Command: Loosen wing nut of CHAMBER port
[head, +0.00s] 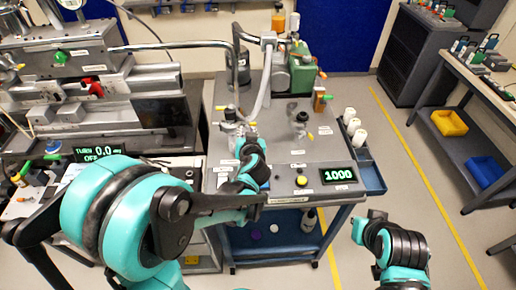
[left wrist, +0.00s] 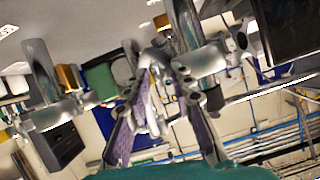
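In the head view, my left arm reaches over the grey pump cart (head: 325,148). My left gripper (head: 247,136) is at the metal port fitting (head: 230,114) at the cart's left side. In the left wrist view, the fingers of my left gripper (left wrist: 168,92) stand apart, on either side of a small bright metal clamp part (left wrist: 151,75) in front of a steel pipe joint (left wrist: 203,60). I cannot make out the wing nut itself, or whether a finger touches it. The port labels are too small to read. My right gripper (head: 372,222) is low at the right, away from the cart.
The cart carries a second metal fitting (head: 301,120), a green pump (head: 302,72), a yellow button (head: 301,181) and a display reading 1000 (head: 339,175). White bottles (head: 353,127) stand in a side tray. A bent steel pipe (head: 180,45) rises behind my left gripper.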

